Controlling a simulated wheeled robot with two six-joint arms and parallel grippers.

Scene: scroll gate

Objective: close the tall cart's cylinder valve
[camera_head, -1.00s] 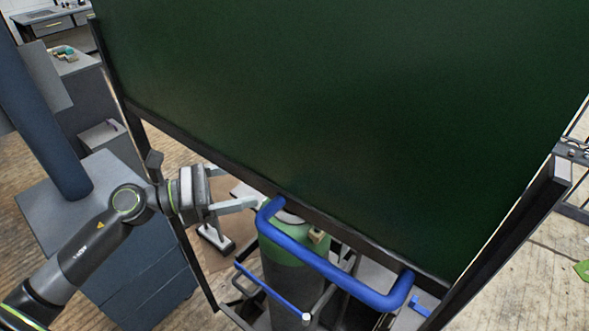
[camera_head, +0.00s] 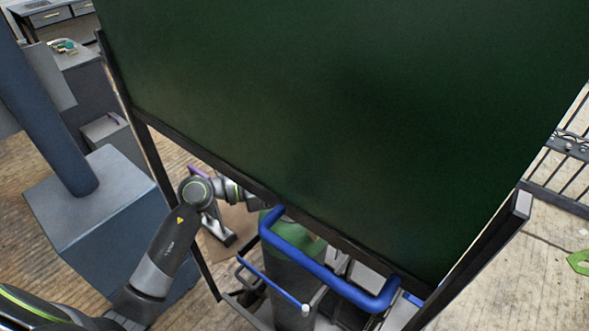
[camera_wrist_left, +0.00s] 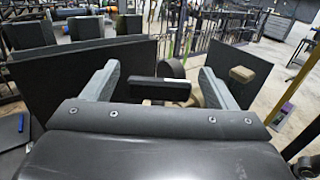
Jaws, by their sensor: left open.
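The tall cart shows low in the head view as a dark frame with a blue push handle (camera_head: 325,268). A cylinder (camera_head: 290,285) with a green shoulder stands upright in it, behind the handle. The cylinder's top and valve are hidden by the dark green panel in the head view. My left arm reaches in from the left and passes behind the panel's lower edge, which hides the hand. In the left wrist view my left gripper (camera_wrist_left: 160,84) is open. A dark bar (camera_wrist_left: 160,90) and a rounded beige part (camera_wrist_left: 192,92) show between its fingers; I cannot tell whether these are the valve.
The large dark green panel (camera_head: 330,110) on a dark frame fills the upper middle. A metal fence (camera_head: 565,170) is at the right.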

